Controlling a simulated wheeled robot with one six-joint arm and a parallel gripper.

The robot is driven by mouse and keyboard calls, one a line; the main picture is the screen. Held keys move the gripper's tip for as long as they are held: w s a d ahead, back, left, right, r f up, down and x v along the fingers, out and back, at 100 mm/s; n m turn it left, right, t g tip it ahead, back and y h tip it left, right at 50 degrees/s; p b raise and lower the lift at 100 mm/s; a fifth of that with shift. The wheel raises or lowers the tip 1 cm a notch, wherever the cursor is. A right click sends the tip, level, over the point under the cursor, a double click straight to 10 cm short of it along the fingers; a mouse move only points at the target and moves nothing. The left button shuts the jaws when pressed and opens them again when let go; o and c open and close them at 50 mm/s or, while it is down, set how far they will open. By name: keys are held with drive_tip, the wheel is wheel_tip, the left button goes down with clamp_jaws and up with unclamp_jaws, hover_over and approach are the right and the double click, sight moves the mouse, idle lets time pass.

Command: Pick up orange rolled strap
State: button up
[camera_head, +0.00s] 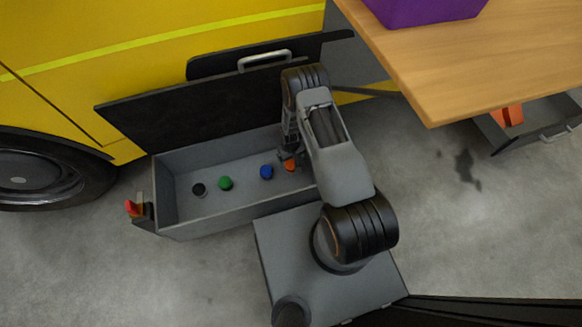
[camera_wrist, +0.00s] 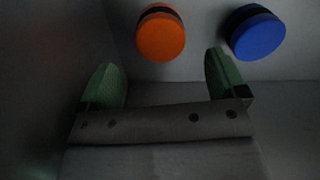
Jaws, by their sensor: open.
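The orange rolled strap (camera_head: 290,165) sits on the floor of the open grey compartment (camera_head: 187,230), toward its right end. In the wrist view the orange strap (camera_wrist: 161,36) is a round roll with a dark band, just beyond the space between my fingertips. My gripper (camera_wrist: 163,78) is open and empty, with its two green-tipped fingers apart. In the head view my arm reaches down into the compartment beside the orange strap and hides part of that end.
A blue roll (camera_head: 266,172) sits close to the orange one and shows near my right fingertip in the wrist view (camera_wrist: 256,32). A green roll (camera_head: 225,183) and a black roll (camera_head: 199,190) lie farther left. The compartment walls surround them. A wooden table (camera_head: 470,60) bears a purple bin (camera_head: 425,10).

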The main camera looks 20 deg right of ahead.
sight(291, 163)
drive_tip(key=shift+s+f+b, duration=0.1)
drive_tip(key=shift+f+b, duration=1.2)
drive_tip(key=shift+f, duration=1.6)
drive_tip(key=shift+c, duration=0.5)
drive_tip(key=shift+r, duration=0.1)
drive_tip(key=c, duration=1)
drive_tip(key=shift+c, duration=0.2)
